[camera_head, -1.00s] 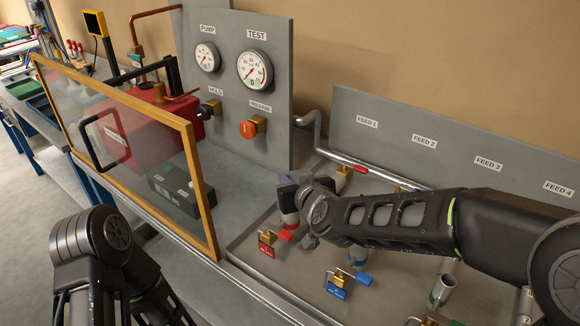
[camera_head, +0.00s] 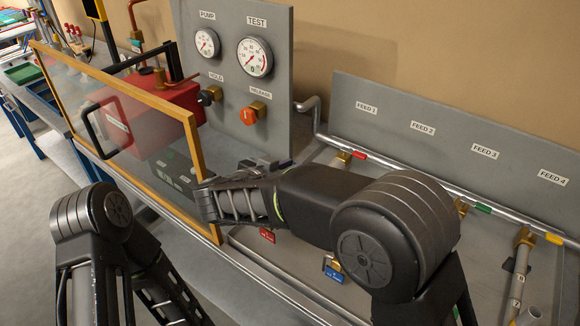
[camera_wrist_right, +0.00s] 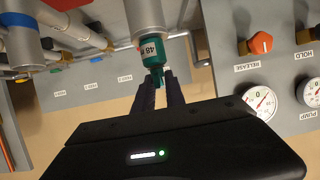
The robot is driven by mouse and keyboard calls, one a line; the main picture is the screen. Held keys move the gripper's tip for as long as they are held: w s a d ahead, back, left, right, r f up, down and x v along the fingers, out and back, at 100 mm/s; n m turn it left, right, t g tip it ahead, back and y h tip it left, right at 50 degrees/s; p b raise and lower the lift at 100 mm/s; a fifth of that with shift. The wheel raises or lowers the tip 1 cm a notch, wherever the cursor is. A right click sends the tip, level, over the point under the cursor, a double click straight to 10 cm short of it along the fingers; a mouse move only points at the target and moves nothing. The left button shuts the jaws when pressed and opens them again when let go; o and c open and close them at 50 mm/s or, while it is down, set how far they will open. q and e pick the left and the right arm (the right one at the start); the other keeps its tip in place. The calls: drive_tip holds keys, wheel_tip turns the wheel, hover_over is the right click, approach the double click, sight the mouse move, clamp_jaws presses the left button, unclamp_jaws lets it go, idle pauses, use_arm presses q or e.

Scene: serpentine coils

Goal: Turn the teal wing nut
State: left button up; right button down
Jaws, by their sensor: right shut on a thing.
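The teal wing nut (camera_wrist_right: 156,76) shows in the right wrist view at the end of a metal cylinder with a teal band (camera_wrist_right: 152,47) marked 48. The two dark fingers of my right gripper (camera_wrist_right: 158,88) are on either side of it and closed on it. In the head view my right gripper (camera_head: 262,165) is beside the gauge panel's lower edge, partly covered by its own arm. The nut cannot be made out there. My left arm stands at the left; its gripper is out of view.
A gauge panel (camera_head: 229,80) with an orange release knob (camera_head: 250,115) stands behind. A yellow-framed clear screen (camera_head: 198,160) stands to the left, close to my right arm. Feed pipes (camera_head: 420,183) run along the right. Red (camera_head: 267,235) and blue (camera_head: 333,272) padlocks lie in front.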

drive_tip(key=m+g+h, duration=0.2)
drive_tip(key=shift+w+a+r+m+h, duration=0.1)
drive_tip(key=shift+r+m+h, duration=0.2)
drive_tip(key=shift+m+h, duration=0.1)
drive_tip(key=shift+m, duration=0.3)
drive_tip(key=shift+g+h, duration=0.3)
drive_tip(key=shift+g, duration=0.2)
drive_tip(key=shift+f, duration=0.1)
drive_tip(key=c, duration=1.6)
unclamp_jaws()
wheel_tip(320, 180, up, 10)
drive_tip(key=shift+f, duration=0.1)
drive_tip(key=shift+o, duration=0.3)
